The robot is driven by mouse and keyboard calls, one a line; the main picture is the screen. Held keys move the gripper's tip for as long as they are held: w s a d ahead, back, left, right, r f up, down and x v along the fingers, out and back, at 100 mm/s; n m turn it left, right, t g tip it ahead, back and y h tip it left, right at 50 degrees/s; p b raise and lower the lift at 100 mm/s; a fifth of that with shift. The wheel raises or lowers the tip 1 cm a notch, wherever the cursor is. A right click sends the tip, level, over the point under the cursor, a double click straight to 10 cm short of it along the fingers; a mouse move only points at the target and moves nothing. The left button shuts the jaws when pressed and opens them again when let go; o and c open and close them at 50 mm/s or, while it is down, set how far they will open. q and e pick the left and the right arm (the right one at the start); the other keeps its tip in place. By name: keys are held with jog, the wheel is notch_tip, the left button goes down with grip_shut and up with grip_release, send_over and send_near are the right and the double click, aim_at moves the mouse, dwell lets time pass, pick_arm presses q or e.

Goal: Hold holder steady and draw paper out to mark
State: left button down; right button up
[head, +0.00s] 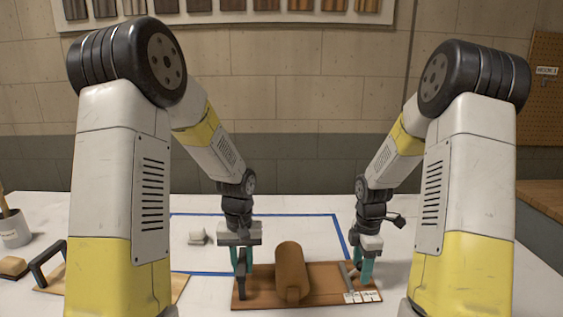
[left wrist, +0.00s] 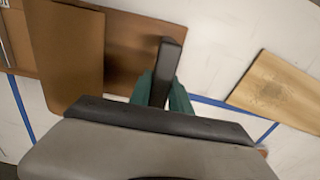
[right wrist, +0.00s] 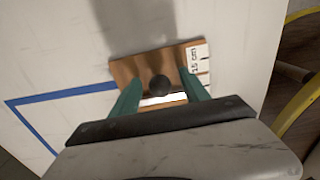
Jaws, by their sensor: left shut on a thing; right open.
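The holder is a brown wooden base (head: 325,273) with a thick brown roll (head: 291,268) across it; the roll also shows in the left wrist view (left wrist: 75,58). My left gripper (head: 242,274) is shut on a dark upright post (left wrist: 168,70) at the holder's left end. My right gripper (head: 361,272) is open at the right end. In the right wrist view its fingers stand on either side of a dark round knob (right wrist: 159,85) and a white strip (right wrist: 164,99), probably paper. A white scale (right wrist: 194,60) reading "15 cm" lies beside them. How far the paper extends is hidden.
Blue tape (head: 256,214) outlines an area on the white table. At left are a board with a dark handle (head: 48,262), a tan block (head: 13,267) and a cup (head: 14,230).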

pick_arm(q)
jog(key=c, duration=1.1)
grip_release()
pick_arm(e)
notch_tip(320, 180, up, 12)
jog(key=shift+f, duration=0.2)
